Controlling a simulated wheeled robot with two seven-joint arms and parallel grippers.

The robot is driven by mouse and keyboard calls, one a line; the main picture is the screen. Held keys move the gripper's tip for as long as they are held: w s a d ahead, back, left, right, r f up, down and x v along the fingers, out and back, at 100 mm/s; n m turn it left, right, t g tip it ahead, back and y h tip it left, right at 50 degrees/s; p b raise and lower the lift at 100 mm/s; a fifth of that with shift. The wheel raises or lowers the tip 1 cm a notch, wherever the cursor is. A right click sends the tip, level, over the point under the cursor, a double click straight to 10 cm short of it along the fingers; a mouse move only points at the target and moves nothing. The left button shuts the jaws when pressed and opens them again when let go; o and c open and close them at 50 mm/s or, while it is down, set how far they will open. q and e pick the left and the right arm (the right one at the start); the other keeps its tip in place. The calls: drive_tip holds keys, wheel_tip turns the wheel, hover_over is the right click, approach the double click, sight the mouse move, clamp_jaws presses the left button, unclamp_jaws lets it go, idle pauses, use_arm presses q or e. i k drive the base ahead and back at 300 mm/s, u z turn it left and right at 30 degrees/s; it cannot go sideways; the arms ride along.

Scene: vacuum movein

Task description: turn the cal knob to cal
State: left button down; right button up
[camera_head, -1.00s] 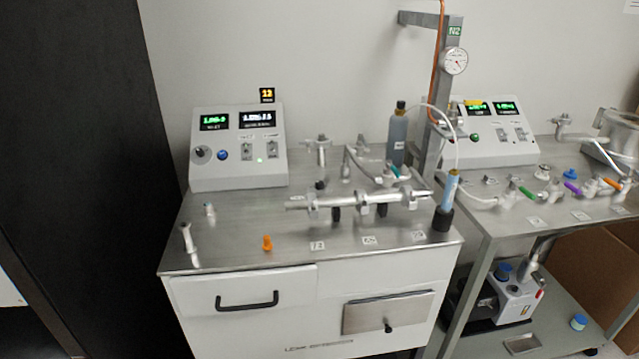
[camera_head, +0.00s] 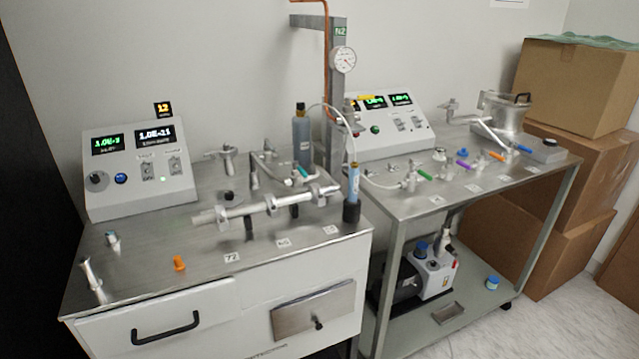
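A grey control box (camera_head: 150,197) with two lit displays stands at the back left of the left steel cart. Its face carries a black round knob (camera_head: 97,180), a blue knob (camera_head: 121,179) and two switches. A second control box (camera_head: 390,142) stands on the right cart, with a small green knob (camera_head: 375,129) and a yellow tag on top. The lettering by the knobs is too small to read, so I cannot tell which one is the cal knob. Neither of my grippers shows.
The left cart top (camera_head: 140,262) holds a metal pipe manifold (camera_head: 270,204), a grey bottle (camera_head: 302,140) and an orange part (camera_head: 179,263). The right cart (camera_head: 430,208) carries coloured valves, with a pump (camera_head: 420,272) below. Cardboard boxes (camera_head: 575,95) stand at the right. A dark panel (camera_head: 30,130) is at the left.

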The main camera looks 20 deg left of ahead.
sight(229, 196)
drive_tip(key=z, duration=1.15)
drive_tip(key=i, duration=1.15)
drive_tip(key=u, duration=3.55)
